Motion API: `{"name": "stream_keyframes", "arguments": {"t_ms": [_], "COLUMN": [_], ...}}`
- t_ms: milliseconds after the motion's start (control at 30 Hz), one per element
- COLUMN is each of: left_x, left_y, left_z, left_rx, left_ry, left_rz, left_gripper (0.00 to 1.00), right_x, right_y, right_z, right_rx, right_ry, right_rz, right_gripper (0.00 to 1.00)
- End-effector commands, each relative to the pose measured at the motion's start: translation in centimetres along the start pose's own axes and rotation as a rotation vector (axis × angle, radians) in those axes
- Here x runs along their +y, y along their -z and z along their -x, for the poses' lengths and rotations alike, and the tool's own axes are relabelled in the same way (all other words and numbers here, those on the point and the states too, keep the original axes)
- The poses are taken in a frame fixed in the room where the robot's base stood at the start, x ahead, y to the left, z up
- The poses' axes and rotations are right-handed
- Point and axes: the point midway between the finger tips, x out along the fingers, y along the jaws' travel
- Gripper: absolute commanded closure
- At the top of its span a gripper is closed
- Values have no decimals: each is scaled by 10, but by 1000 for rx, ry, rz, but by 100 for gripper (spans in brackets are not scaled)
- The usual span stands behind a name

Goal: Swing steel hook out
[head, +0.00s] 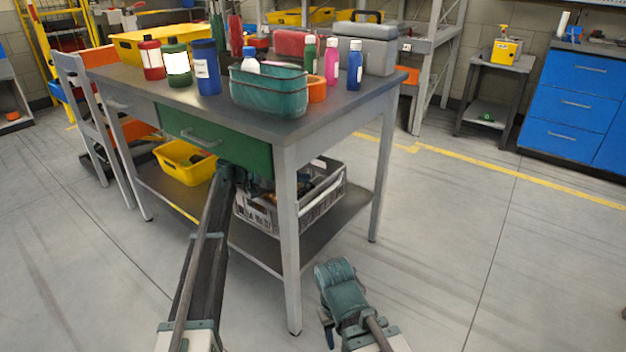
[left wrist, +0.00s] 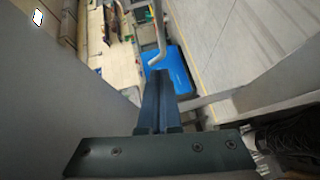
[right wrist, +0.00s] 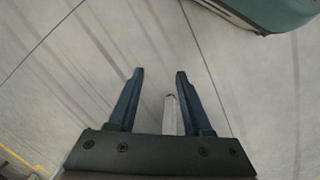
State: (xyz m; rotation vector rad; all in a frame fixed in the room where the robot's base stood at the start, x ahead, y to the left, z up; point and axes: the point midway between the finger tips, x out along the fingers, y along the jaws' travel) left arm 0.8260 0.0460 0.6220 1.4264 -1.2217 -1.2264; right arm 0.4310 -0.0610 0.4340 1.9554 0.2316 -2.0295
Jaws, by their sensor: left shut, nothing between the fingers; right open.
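A pale bent rod that looks like the steel hook (left wrist: 160,42) shows in the left wrist view, hanging from the top edge with its lower end curled left. My left gripper (left wrist: 161,76) is shut and empty, with its fingertips just below the hook's curl in that picture. I cannot tell whether they touch. In the head view my left arm reaches under the table's green drawer, and its fingertips are hard to make out. I cannot pick out the hook there. My right gripper (right wrist: 160,73) is open and empty above the bare floor.
The table (head: 385,88) carries bottles, a teal basket (head: 268,98) and a grey toolbox (head: 366,52). A grey crate (head: 325,205) stands on its lower shelf, with a yellow bin (head: 180,170) to the left. The floor right of the table is clear.

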Motion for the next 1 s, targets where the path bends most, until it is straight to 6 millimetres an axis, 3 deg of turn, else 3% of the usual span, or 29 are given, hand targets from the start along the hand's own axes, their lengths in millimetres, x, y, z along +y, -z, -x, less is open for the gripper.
{"name": "stream_keyframes", "arguments": {"t_ms": [100, 300, 767, 1000], "left_x": [1, 0, 0, 0], "left_y": [1, 0, -1, -1], "left_z": [23, 48, 57, 56], "left_rx": [3, 1, 0, 0], "left_ry": [1, 0, 0, 0], "left_rz": [0, 0, 0, 0], "left_gripper": [100, 100, 100, 100], "right_x": [0, 1, 1, 1], "right_y": [0, 0, 0, 0], "right_z": [4, 7, 8, 8], "right_rx": [0, 0, 0, 0], "right_ry": [0, 0, 0, 0], "right_rz": [1, 2, 2, 2], "right_gripper": [50, 50, 50, 93]}}
